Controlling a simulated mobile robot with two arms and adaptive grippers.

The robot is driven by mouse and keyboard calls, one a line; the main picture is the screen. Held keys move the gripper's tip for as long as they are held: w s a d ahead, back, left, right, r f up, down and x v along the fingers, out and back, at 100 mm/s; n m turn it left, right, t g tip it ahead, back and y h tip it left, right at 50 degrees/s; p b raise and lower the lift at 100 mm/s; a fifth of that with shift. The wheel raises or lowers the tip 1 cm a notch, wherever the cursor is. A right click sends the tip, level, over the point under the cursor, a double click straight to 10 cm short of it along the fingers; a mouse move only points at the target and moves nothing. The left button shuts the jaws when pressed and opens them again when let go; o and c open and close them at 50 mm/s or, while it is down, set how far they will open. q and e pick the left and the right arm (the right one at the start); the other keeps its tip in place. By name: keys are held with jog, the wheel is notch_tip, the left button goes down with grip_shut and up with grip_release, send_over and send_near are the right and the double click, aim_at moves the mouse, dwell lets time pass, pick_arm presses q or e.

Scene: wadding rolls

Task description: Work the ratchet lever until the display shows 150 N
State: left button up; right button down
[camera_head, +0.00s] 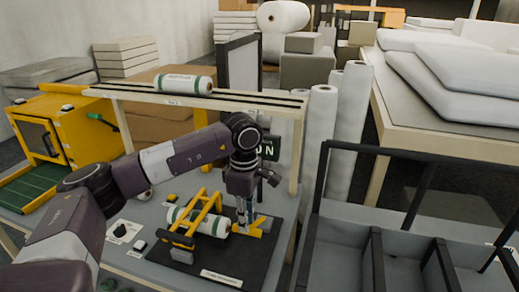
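A black base plate (217,262) on the grey table carries a yellow clamp frame (207,212) around a white roll with green bands (212,224). A yellow part (252,232), perhaps the ratchet lever or its mount, is at the right end of the roll. My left gripper (244,220) points down just above or at that part. Its fingers are small and partly merge with the fixture, so I cannot tell whether they hold anything. The dark display (270,147) stands behind my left wrist; its green reading is partly covered and ends in N. My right gripper is out of view.
A wooden shelf (240,98) with another wrapped roll (184,84) spans the back of the table. A yellow machine (45,130) stands at the left. A black divided rack (340,262) is at the right front. White upright rolls (350,130) stand behind it.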

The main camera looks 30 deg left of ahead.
pick_arm(q)
jog(key=shift+f+b, duration=0.65)
jog(key=shift+f, duration=0.35)
jog(key=s+f+b, duration=0.3)
jog(key=f+b, duration=0.2)
jog(key=f, duration=0.2)
jog(key=shift+d, duration=0.35)
jog(key=shift+s+r, duration=0.1)
jog(key=shift+w+a+r+p, duration=0.1)
jog(key=shift+w+r+p, duration=0.45)
jog(key=shift+r+p, duration=0.85)
jog(key=shift+w+a+r+p, duration=0.15)
jog(key=shift+w+r+p, duration=0.45)
jog(key=shift+r, duration=1.4)
jog(key=shift+w+a+r+p, duration=0.1)
jog(key=shift+w+r+p, duration=0.35)
jog(key=shift+r+p, duration=0.95)
jog(key=shift+r+b, duration=0.3)
jog(key=shift+b, duration=0.05)
